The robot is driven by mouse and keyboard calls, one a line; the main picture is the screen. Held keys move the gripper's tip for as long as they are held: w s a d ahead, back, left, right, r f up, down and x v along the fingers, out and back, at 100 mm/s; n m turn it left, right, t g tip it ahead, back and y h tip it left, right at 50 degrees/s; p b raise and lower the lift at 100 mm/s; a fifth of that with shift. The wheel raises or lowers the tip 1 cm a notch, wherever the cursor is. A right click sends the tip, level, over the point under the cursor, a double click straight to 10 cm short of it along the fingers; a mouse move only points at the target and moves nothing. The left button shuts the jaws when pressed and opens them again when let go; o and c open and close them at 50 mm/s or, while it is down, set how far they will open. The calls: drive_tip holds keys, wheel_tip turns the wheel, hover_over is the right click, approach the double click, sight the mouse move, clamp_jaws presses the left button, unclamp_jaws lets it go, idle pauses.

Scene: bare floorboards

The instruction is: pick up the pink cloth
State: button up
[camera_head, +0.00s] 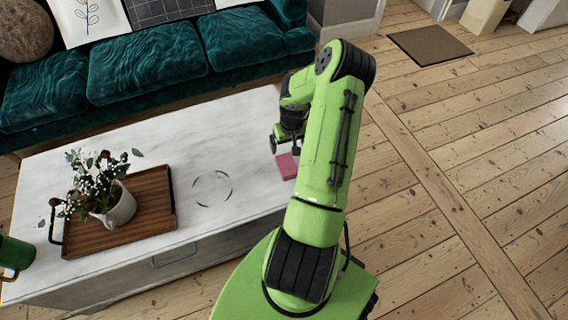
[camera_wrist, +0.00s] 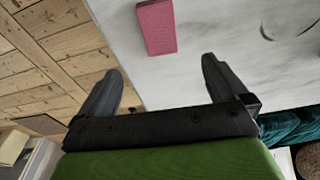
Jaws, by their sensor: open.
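The pink cloth (camera_head: 286,166) lies on the white marble-patterned coffee table (camera_head: 250,120), near its right edge. It looks like a small flat rectangular block. In the wrist view the pink cloth (camera_wrist: 157,27) is beyond the fingertips, at the upper middle, clear of both fingers. My gripper (camera_wrist: 160,75) is open and empty, with its two dark fingers spread apart. In the head view my gripper (camera_head: 285,140) is just behind the cloth and partly hidden by my green arm.
A wooden tray (camera_head: 150,215) with a white potted plant (camera_head: 118,207) stands on the table's left side. A green container (camera_head: 14,254) is at the far left. A teal sofa (camera_head: 150,65) runs behind the table. Bare floorboards lie open to the right, with a brown mat (camera_head: 430,45).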

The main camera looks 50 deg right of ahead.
drive_tip(key=b, duration=0.3)
hover_over(287, 164)
drive_tip(key=f, duration=0.8)
drive_tip(key=shift+s+a+f, duration=0.15)
drive_tip(key=shift+s+a, duration=0.1)
drive_tip(key=f, duration=0.2)
drive_tip(key=f+b, duration=0.2)
drive_tip(key=f, duration=0.1)
drive_tip(key=shift+w+d+f, duration=0.2)
drive_tip(key=shift+w+f, duration=0.05)
drive_tip(key=shift+f, duration=0.1)
drive_tip(key=shift+r, duration=0.1)
drive_tip(key=c, duration=1.1)
